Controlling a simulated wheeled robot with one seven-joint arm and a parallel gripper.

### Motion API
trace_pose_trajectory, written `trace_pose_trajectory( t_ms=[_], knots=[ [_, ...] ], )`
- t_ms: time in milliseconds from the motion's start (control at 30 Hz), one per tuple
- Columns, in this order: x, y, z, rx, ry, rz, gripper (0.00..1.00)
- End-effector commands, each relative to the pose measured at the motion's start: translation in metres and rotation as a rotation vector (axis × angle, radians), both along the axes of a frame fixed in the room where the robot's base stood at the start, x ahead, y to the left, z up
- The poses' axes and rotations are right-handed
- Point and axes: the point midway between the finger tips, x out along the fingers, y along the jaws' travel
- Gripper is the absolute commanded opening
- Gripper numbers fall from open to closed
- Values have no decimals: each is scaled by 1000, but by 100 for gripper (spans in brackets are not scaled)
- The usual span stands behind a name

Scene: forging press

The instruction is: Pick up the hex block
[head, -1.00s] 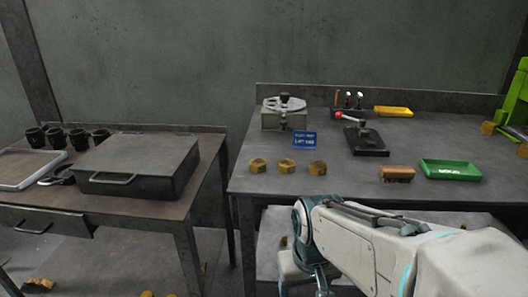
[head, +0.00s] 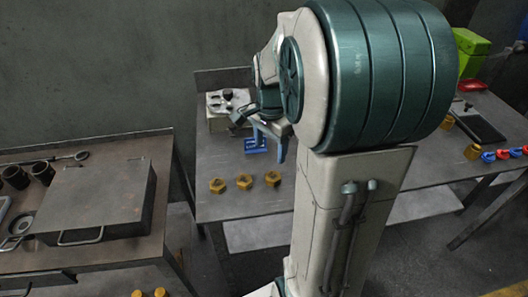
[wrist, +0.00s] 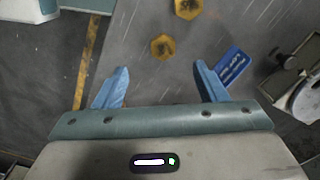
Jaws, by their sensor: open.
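Three brass-yellow hex blocks stand in a row near the front edge of the grey table: a left one (head: 217,186), a middle one (head: 244,181) and a right one (head: 272,179). My gripper (head: 268,142) is above the table, behind the row in the head view, partly hidden by my arm. In the wrist view its two blue fingers (wrist: 161,68) are spread with nothing between them. One hex block (wrist: 162,46) shows just beyond the fingertips, centred between them. Another (wrist: 187,9) is farther up, at the picture's top edge.
A dark metal box (head: 100,200) sits on the left table. My arm hides the table's middle.

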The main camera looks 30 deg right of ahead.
Motion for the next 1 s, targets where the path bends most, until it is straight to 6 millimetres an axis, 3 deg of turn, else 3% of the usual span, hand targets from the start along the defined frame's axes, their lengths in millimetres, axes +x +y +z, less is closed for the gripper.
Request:
trace_pose_trajectory(
  t_ms=[33, 200, 600, 867, 1000],
  knots=[
    [2, -3, 10, 0, 3, -29, 65],
    [6, -6, 8, 1, 9, -72, 65],
    [6, -5, -63, 1, 11, -70, 65],
    [5, -8, -81, 1, 9, -72, 65],
    [2, -11, -101, 2, 12, -73, 65]
  ],
)
